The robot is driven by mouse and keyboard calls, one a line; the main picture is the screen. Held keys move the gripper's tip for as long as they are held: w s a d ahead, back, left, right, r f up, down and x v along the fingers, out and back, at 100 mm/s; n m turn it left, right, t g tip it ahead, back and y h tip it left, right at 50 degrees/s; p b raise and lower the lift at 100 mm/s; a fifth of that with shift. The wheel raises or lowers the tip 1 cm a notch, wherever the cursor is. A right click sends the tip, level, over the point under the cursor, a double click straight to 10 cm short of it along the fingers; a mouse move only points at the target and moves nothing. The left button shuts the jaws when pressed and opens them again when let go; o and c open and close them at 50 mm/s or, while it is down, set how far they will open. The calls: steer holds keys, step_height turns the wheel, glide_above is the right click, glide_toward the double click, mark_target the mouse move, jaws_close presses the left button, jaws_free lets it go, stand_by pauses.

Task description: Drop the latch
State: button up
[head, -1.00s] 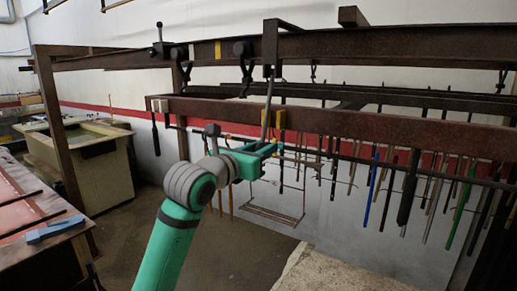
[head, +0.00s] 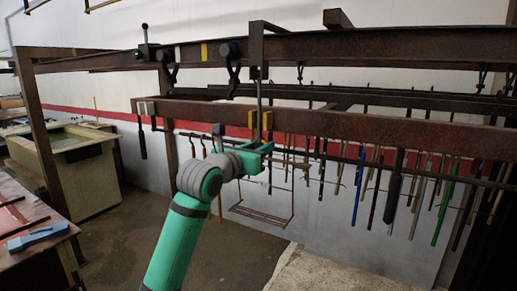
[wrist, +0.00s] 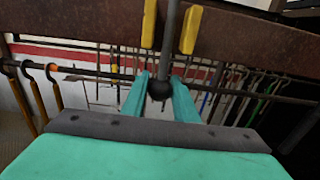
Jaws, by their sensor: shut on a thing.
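A thin dark rod (head: 259,92) hangs from a bracket on the upper rail, close to vertical. It also shows in the wrist view (wrist: 173,25), ending in a black ball knob (wrist: 160,90). My gripper (head: 268,158) is shut on the rod's lower end, with its teal fingers either side of the knob in the wrist view (wrist: 161,84). Two yellow blocks (wrist: 149,25) on the lower beam flank the rod, which appears between them. I cannot tell for sure which part is the latch; a ball-topped lever (head: 145,33) stands upright on the upper rail at left.
The rusty upper rail (head: 390,47) and lower beam (head: 350,128) cross above my gripper. Several rods and tools (head: 394,195) hang close at right. A wire hanger frame (head: 265,215) hangs below. A tank (head: 75,170) and a table (head: 30,225) stand left.

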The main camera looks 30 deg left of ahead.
steer(key=o, duration=0.9)
steer(key=s, duration=0.7)
steer(key=shift+f, duration=0.1)
